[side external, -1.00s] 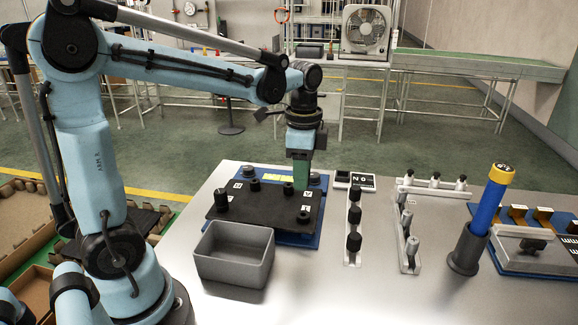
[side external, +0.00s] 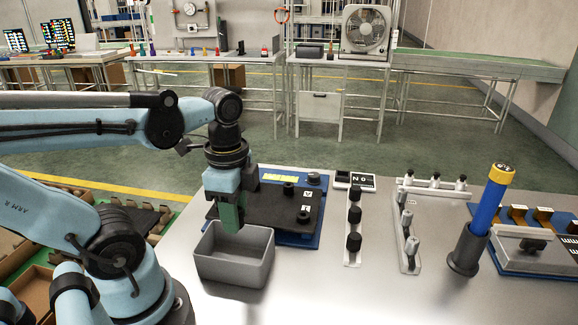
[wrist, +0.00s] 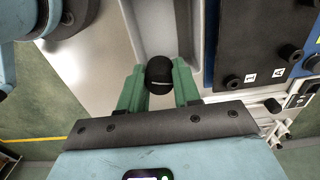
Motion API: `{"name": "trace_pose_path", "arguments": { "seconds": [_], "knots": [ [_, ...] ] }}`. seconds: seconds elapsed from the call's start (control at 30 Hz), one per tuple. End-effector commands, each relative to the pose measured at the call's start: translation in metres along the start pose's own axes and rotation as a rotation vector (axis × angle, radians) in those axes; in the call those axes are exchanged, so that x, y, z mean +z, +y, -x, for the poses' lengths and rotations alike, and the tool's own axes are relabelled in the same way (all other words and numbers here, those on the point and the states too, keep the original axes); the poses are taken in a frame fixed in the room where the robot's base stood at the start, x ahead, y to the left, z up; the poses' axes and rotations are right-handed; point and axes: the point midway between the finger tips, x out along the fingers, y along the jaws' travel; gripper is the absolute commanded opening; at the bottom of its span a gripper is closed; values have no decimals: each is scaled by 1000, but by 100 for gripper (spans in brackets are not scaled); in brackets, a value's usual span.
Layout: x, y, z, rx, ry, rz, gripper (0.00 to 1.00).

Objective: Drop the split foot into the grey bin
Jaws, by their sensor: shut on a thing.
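The split foot (wrist: 159,75) is a black round piece with a thin pale line across it. In the wrist view it sits between the two green fingers of my gripper (wrist: 159,88), which is shut on it. In the side view my gripper (side external: 231,222) points down over the grey bin (side external: 232,271), with its fingertips at about rim height near the back of the opening. The foot is hidden there by the fingers and rim.
A black board (side external: 275,209) with black feet on a blue base stands just behind the bin. To the right are a rail with black knobs (side external: 354,220) and a blue cylinder with a yellow cap (side external: 488,210). Bare metal table lies right of the bin.

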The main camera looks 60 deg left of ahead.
Motion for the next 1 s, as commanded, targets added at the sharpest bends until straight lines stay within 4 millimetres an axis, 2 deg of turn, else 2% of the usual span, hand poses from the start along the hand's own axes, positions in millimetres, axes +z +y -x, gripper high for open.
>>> {"name": "trace_pose_path", "arguments": {
  "seconds": [0.17,0.6,1.0],
  "knots": [
    [0,0,-10,0,0,0,0],
    [0,0,-51,-2,-1,0,0],
    [1,1,-60,-2,-1,1,0]
  ]
}}
